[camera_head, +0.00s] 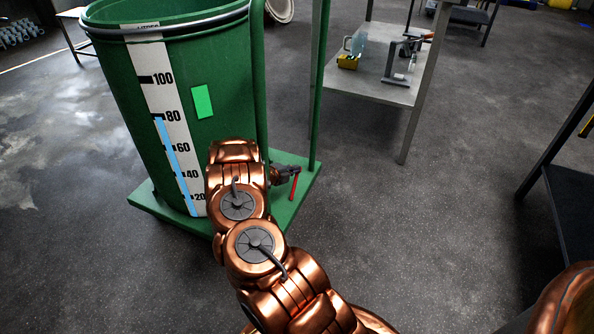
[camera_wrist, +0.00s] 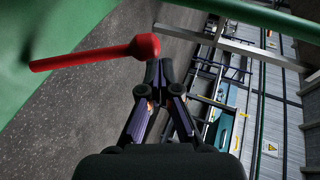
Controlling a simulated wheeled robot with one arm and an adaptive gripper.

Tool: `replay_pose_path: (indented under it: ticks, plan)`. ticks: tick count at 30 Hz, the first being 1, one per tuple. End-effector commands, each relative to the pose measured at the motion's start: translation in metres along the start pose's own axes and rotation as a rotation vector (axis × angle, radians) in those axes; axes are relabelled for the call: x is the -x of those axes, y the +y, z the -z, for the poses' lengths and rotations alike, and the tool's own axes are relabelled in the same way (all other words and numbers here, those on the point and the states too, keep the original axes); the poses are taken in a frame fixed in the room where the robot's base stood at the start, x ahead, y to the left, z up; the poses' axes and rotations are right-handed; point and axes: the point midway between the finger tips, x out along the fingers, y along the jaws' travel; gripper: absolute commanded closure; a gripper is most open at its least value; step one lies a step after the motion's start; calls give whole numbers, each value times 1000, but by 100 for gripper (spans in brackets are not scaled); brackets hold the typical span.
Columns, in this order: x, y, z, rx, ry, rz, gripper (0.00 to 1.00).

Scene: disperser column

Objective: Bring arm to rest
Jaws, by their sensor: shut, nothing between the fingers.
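My copper-coloured arm (camera_head: 262,245) reaches out from the bottom of the head view toward the green column. My gripper (camera_head: 289,171) is small and partly hidden behind the arm there. In the wrist view my gripper (camera_wrist: 160,72) is shut and empty, with its fingertips together. A red lever (camera_wrist: 95,55) with a rounded end lies just beyond and left of the fingertips. The red lever also shows in the head view (camera_head: 295,187), beside my gripper and over the green base. I cannot tell whether the fingertips touch it.
The green column (camera_head: 225,110), with a litre scale, stands on a green base (camera_head: 300,205) with a green upright (camera_head: 319,80). A metal table (camera_head: 375,85) holding tools stands at the back right. A dark table (camera_head: 575,205) is at the right edge. Floor between is clear.

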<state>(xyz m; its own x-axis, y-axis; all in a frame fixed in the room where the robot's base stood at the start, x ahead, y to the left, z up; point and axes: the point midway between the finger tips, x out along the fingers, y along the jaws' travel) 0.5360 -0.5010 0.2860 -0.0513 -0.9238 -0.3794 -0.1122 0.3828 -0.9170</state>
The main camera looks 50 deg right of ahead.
Motion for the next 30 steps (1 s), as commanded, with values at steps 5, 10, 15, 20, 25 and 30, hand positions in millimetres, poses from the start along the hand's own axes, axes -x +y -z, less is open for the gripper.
replay_pose_path:
  ticks: [5, 10, 15, 20, 25, 30]
  plan:
    - [24, 3, 1, 3, 0, -6, 100]
    - [46, 1, 2, -1, 5, -4, 100]
    - [61, 2, 4, 1, 7, -6, 100]
    - [64, 2, 5, 1, 9, -6, 100]
    - [64, 2, 5, 2, 9, -6, 100]
    - [56, 16, 4, 90, -21, -38, 100]
